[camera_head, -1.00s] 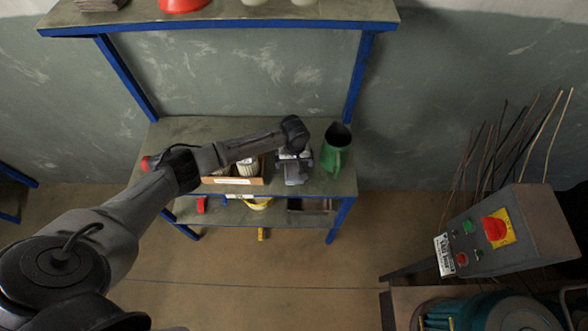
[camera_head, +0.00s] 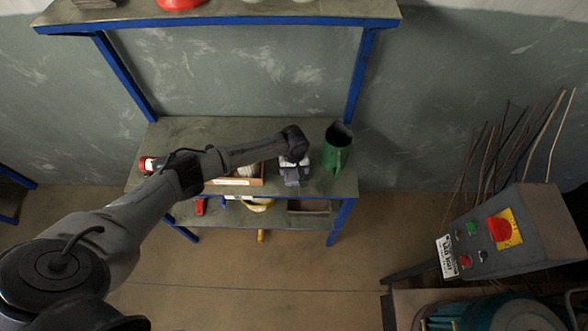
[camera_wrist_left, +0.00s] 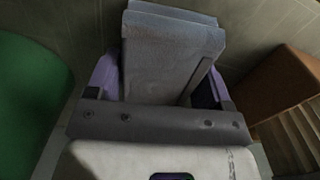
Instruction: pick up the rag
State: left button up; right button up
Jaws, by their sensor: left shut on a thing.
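The rag is a grey, folded, block-like cloth (camera_wrist_left: 172,58) in the left wrist view, standing between the fingers of my left gripper (camera_wrist_left: 160,88). The gripper is shut on it, with a finger on each side. In the head view my left gripper (camera_head: 293,172) points down at the workbench top, between the cardboard box and the green jug. The arm and gripper hide most of the rag there, and I cannot tell whether it touches the bench. My right gripper is not in view.
The green jug (camera_head: 336,150) stands close on the right of the gripper. The cardboard box (camera_head: 240,182) with pale items is close on its left. An upper shelf (camera_head: 225,14) overhangs the back.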

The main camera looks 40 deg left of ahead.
pick_arm(q)
jog(key=c, duration=0.3)
jog(key=shift+r, duration=0.45)
notch_tip(320, 180, up, 4)
jog(key=shift+d+f+p, duration=0.1)
jog(key=shift+d+p, duration=0.05)
jog(key=shift+p, duration=0.75)
jog(key=shift+s+d+r+p, duration=0.5)
jog(key=shift+d+r, duration=0.55)
jog(key=shift+d, duration=0.75)
jog(key=shift+s+d+r+p, duration=0.3)
jog(key=shift+s+d+r, duration=0.6)
jog(key=shift+d, duration=0.9)
jog(key=shift+s+d+r+p, duration=0.45)
jog(key=shift+d+r, duration=0.75)
jog(key=shift+d, duration=0.6)
